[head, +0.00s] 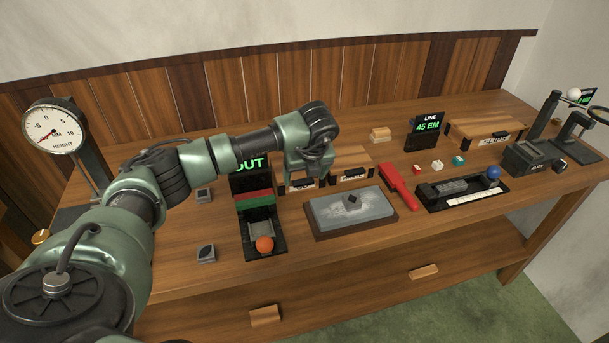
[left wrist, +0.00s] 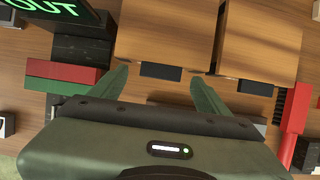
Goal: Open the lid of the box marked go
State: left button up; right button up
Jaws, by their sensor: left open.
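Two wooden boxes with closed lids stand side by side at the middle of the bench. The left box shows in the left wrist view (left wrist: 165,30), with a dark front tab (left wrist: 161,71); the right box (head: 350,157) has a similar tab (left wrist: 255,87). Their front labels are too small or hidden to read, so I cannot tell which is marked go. My left gripper (head: 308,178) is open, pointing down in front of the left box. Its fingers (left wrist: 160,92) stand on either side of the left tab, with nothing between them. My right gripper is not in view.
A black OUT stand (head: 252,187) with red and green bars is left of the gripper. A grey slab (head: 335,212) lies in front, and a red brush (head: 397,182) to the right. Another wooden box (head: 486,127) is farther right. Bare wood lies along the front edge.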

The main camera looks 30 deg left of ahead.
pick_arm(q)
jog(key=shift+x, duration=0.9)
jog(key=shift+d, duration=0.1)
grip_shut()
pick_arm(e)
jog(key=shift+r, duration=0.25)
pick_arm(q)
jog(key=shift+r, duration=0.15)
